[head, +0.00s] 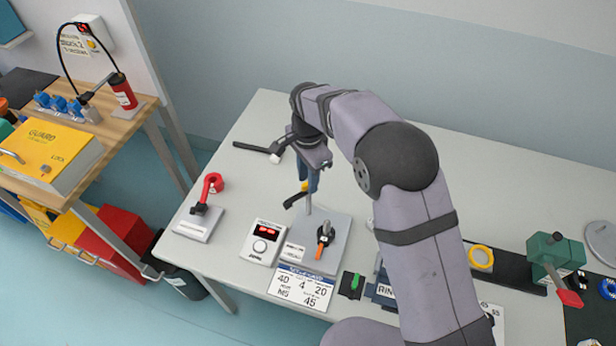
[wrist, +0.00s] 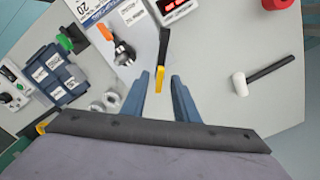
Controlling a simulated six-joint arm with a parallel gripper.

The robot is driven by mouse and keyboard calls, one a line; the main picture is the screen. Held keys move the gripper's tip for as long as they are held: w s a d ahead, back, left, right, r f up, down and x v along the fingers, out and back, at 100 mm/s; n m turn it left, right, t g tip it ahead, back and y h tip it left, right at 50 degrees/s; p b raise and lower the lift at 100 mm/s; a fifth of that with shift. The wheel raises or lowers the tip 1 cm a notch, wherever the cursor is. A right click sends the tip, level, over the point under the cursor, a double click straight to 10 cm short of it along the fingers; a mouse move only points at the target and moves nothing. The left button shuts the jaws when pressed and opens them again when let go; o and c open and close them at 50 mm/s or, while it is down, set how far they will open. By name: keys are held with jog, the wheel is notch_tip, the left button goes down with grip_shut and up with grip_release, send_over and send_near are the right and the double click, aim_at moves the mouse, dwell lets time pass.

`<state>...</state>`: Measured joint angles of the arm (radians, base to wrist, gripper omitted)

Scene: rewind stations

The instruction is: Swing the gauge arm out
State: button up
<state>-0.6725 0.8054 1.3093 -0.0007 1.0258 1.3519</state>
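The gauge arm appears to be the black arm with a yellow end (wrist: 163,45); it stands at the grey base plate (head: 335,255). It also shows in the head view (head: 295,200), partly behind my gripper. My gripper (wrist: 160,77) is open, with its two blue fingers apart. In the wrist view the yellow end lies between the fingertips, with gaps on both sides; I cannot tell whether it is at their depth. In the head view my gripper (head: 309,183) is above the back of the plate. An orange-handled spindle (head: 325,235) stands on the plate.
A display box (head: 264,241) and a red hook stand (head: 203,222) are left of the plate. A white-headed black mallet (head: 262,151) lies behind. A printed card (head: 301,287) and a green switch (head: 354,284) are in front.

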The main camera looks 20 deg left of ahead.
jog(key=shift+r+b, duration=1.15)
jog(key=shift+r, duration=2.45)
jog(key=shift+d, duration=0.1)
jog(key=shift+w+d, duration=0.1)
jog(key=shift+d, duration=0.25)
jog(key=s+d+n, duration=0.3)
jog(key=d, duration=1.5)
jog(key=s+d+f+n, duration=0.2)
jog(key=s+d, duration=0.4)
jog(key=s, duration=0.1)
jog(key=s+d+f+n, duration=0.2)
jog(key=s+d+f, duration=0.1)
jog(key=s+d, duration=0.4)
jog(key=shift+s+d+f+n, duration=0.2)
jog(key=shift+s+f+n, duration=0.2)
jog(key=shift+s, duration=0.4)
